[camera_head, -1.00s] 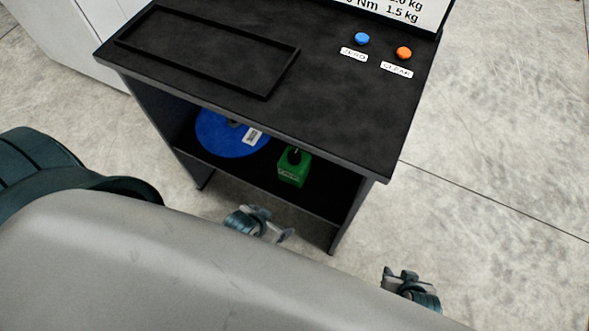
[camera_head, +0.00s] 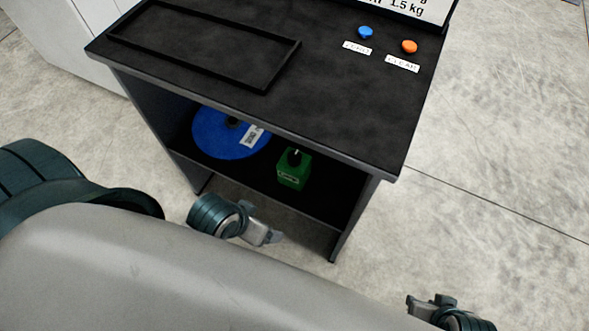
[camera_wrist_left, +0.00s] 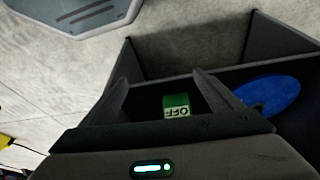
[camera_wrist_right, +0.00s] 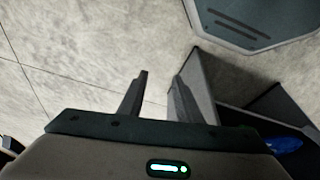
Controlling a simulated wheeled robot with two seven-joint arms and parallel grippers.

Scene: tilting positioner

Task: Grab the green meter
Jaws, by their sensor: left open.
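The green meter (camera_head: 293,168) is a small green box with a dark knob on top. It stands upright on the lower shelf of the black stand, right of a blue disc. In the left wrist view the meter (camera_wrist_left: 176,105) shows an "OFF" label and lies between the open fingers, farther off and untouched. My left gripper (camera_head: 270,237) is in front of the shelf, open and empty; its fingers also show in the left wrist view (camera_wrist_left: 163,98). My right gripper (camera_head: 425,302) is low at the right, away from the stand; its fingers are apart and empty in the right wrist view (camera_wrist_right: 160,92).
The blue disc (camera_head: 218,138) lies on the same shelf (camera_head: 325,205). The table top (camera_head: 330,110) overhangs the shelf, with side panels at both ends. A tray frame (camera_head: 285,68), a blue button (camera_head: 365,33) and an orange button (camera_head: 409,46) are on top.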

